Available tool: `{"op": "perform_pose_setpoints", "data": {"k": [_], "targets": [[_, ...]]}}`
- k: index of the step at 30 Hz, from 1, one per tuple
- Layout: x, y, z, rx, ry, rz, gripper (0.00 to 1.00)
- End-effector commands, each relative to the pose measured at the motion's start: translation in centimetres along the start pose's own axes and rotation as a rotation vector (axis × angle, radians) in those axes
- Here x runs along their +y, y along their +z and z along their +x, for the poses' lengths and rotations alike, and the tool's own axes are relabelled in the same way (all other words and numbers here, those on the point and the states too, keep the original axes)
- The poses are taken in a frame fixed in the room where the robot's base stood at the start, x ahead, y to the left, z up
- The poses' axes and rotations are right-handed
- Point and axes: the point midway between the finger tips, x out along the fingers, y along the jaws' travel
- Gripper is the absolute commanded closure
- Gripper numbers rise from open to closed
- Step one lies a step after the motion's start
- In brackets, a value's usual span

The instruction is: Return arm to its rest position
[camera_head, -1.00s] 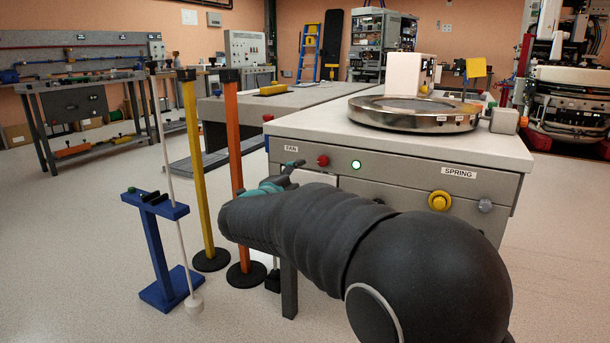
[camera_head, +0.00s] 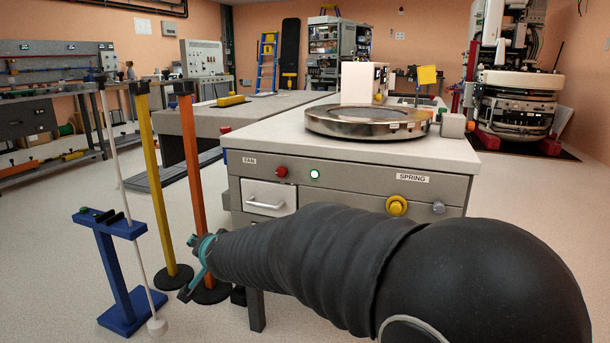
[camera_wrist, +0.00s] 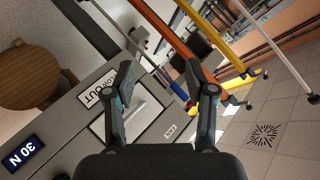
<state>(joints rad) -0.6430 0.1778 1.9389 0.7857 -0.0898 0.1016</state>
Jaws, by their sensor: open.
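My black arm stretches from the lower right across the front of the grey cabinet (camera_head: 340,190) in the head view. My gripper (camera_head: 192,270), dark with teal parts, is at its far left end, near the foot of the orange post. In the wrist view my gripper (camera_wrist: 160,88) has its two fingers spread apart with nothing between them. Behind the fingers is the cabinet's front with a white drawer (camera_wrist: 140,118). The arm hides part of the cabinet's lower front.
A blue stand (camera_head: 120,270) with a thin white rod, a yellow post (camera_head: 155,190) and an orange post (camera_head: 192,180) stand left of the cabinet, close to my gripper. A round metal plate (camera_head: 368,122) lies on the cabinet top.

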Motion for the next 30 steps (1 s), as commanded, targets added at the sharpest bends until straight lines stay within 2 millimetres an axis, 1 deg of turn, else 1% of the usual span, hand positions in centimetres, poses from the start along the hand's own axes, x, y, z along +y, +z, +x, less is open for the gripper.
{"op": "perform_pose_setpoints", "data": {"k": [1,2,5,6,8,9,11,12,14,15,17,18,20,21,24,27,30], "targets": [[0.8,0.4,-2.1,-0.068,0.015,-0.057,0.45],[1.5,0.9,-3.3,-0.113,0.027,-0.094,0.45],[4.5,2.1,-7.9,-0.255,0.078,-0.21,0.45],[5.8,2.5,-9.9,-0.307,0.104,-0.254,0.45],[8.0,2.9,-13.0,-0.378,0.146,-0.311,0.45],[9.4,3.0,-15.1,-0.419,0.176,-0.343,0.45],[11.4,3.1,-18.3,-0.474,0.222,-0.388,0.45],[12.8,3.2,-20.4,-0.507,0.255,-0.413,0.45],[14.7,3.1,-23.4,-0.545,0.304,-0.443,0.45],[15.9,3.1,-25.5,-0.568,0.337,-0.46,0.45],[17.6,3.0,-28.4,-0.592,0.386,-0.477,0.45],[18.6,2.9,-30.3,-0.602,0.418,-0.486,0.45],[20.0,2.6,-33.0,-0.607,0.464,-0.494,0.45],[20.8,2.5,-34.6,-0.603,0.492,-0.495,0.45],[22.0,1.6,-38.1,-0.556,0.547,-0.489,0.45],[22.3,0.5,-40.6,-0.485,0.577,-0.467,0.45],[22.1,-0.7,-42.4,-0.417,0.592,-0.442,0.45]]}}
